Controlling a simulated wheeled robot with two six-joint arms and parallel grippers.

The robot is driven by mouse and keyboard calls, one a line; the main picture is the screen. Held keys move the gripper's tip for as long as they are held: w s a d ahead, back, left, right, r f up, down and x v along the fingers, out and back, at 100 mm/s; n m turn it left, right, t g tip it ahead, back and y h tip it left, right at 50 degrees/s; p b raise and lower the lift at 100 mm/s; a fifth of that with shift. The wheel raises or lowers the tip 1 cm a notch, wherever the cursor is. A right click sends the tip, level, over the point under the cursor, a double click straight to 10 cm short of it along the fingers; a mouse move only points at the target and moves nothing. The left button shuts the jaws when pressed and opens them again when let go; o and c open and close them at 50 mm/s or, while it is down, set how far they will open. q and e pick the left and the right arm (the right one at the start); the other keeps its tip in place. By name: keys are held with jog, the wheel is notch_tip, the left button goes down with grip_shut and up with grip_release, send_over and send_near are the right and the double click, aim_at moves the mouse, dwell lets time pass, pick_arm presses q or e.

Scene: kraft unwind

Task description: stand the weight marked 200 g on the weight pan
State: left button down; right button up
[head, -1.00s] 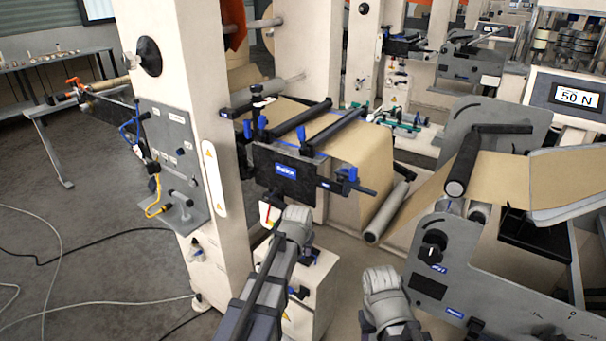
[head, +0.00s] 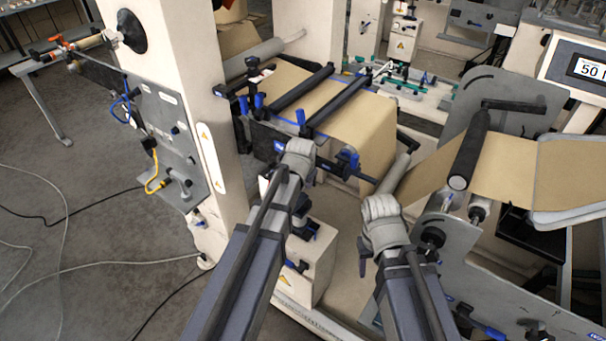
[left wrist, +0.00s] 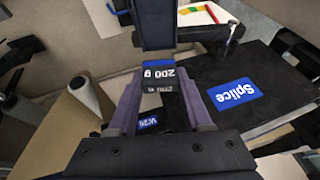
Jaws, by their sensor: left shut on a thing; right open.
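The weight marked 200 g (left wrist: 160,76) is a dark block with a blue band and white lettering. In the left wrist view it sits between the two purple fingers of my left gripper (left wrist: 158,98), which is shut on it. The head view hides this weight behind my left wrist (head: 299,155). My right gripper (head: 362,260) hangs under its wrist in the head view, open, to the right of the white cabinet; its fingertips are hard to make out. I cannot pick out the weight pan for certain in either view.
A black plate with a blue Splice label (left wrist: 235,95) lies right beside my left gripper. The brown paper web (head: 365,130) runs over black bars (head: 335,105) to a pale roller (head: 393,172). A white cabinet (head: 312,255) stands below. Open floor lies left.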

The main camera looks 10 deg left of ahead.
pick_arm(q)
jog(key=shift+f, duration=0.1)
jog(key=shift+w+a+f+b, duration=0.1)
jog(key=shift+a+f+b, duration=0.2)
jog(key=shift+f+b, duration=0.9)
jog(key=shift+w+a+f+b, duration=0.15)
jog(key=shift+a+f+b, duration=0.2)
jog(key=shift+f+b, duration=0.9)
jog(key=shift+w+a+f+b, duration=0.1)
jog(key=shift+a+f+b, duration=0.2)
jog(key=shift+f+b, duration=0.9)
jog(key=shift+r, duration=0.1)
jog(key=shift+c, duration=1.2)
grip_release()
jog(key=p+v, duration=0.7)
jog(key=shift+s+r, duration=0.2)
jog(key=shift+r, duration=0.15)
